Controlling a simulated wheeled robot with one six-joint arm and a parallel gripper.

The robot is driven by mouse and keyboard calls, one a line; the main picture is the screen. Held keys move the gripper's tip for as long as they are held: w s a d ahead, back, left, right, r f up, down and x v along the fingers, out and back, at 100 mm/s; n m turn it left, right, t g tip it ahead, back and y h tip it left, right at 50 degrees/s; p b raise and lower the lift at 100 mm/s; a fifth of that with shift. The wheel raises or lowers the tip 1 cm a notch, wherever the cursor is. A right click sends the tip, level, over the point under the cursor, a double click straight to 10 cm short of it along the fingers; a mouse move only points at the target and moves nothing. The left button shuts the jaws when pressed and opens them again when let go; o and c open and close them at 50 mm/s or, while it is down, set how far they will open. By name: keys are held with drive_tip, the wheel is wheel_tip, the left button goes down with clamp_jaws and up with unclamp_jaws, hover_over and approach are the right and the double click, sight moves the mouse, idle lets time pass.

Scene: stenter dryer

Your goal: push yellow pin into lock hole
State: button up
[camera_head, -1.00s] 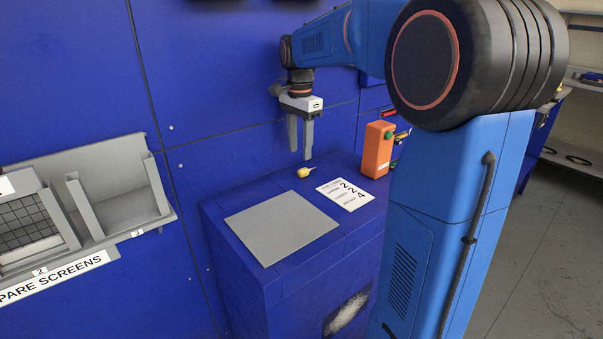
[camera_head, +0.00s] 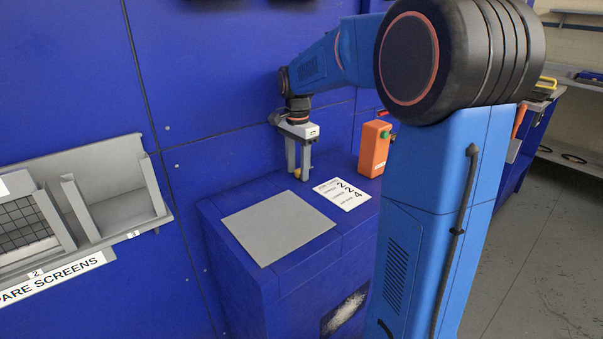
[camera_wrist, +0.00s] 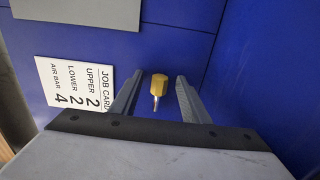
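The yellow pin (camera_wrist: 159,84) has a yellow head and a thin metal shaft. In the wrist view it lies between the two fingers of my gripper (camera_wrist: 155,88), with a gap on each side. In the head view the pin (camera_head: 297,173) shows as a small yellow spot between the fingertips of my gripper (camera_head: 298,176), low over the blue cabinet top. The fingers are open and point down. I cannot make out the lock hole in these views.
A grey plate (camera_head: 278,228) and a white job card (camera_head: 342,194) lie on the blue cabinet top. An orange box (camera_head: 374,148) with a green button stands behind the card. Grey screen holders (camera_head: 118,209) are on the wall at left.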

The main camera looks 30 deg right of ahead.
clamp_jaws()
drive_tip(key=shift+r, duration=0.1)
